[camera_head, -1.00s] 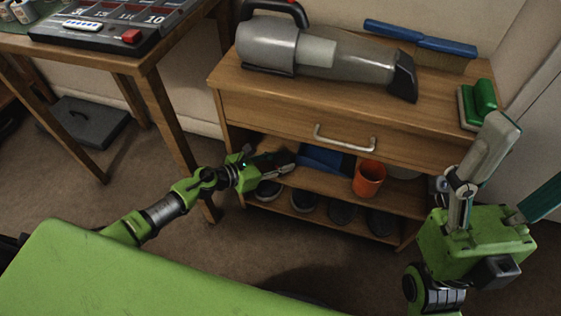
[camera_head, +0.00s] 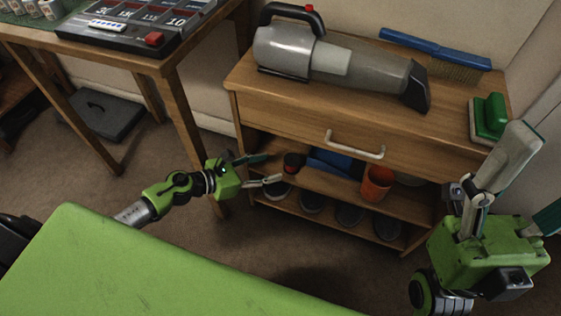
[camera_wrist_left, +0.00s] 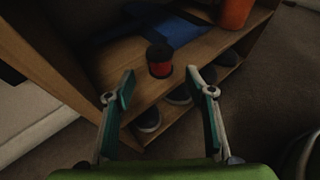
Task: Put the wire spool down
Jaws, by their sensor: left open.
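The wire spool (camera_head: 292,163), small and red with black ends, stands upright on the upper open shelf (camera_head: 325,184) of the wooden cabinet, near its left end. It also shows in the left wrist view (camera_wrist_left: 159,60), ahead of the fingertips. My left gripper (camera_head: 274,168) is open and empty, just in front of the shelf; its spread fingers (camera_wrist_left: 161,80) are apart from the spool in the left wrist view. My right gripper (camera_head: 541,166) is at the right of the head view, fingers spread, with one finger cut by the frame edge.
A blue item (camera_head: 331,161) and an orange cup (camera_head: 377,183) share the shelf, right of the spool. Dark shoes (camera_head: 312,202) stand below. A handheld vacuum (camera_head: 345,66), a brush (camera_head: 435,50) and a green-handled block (camera_head: 490,117) are on the cabinet top.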

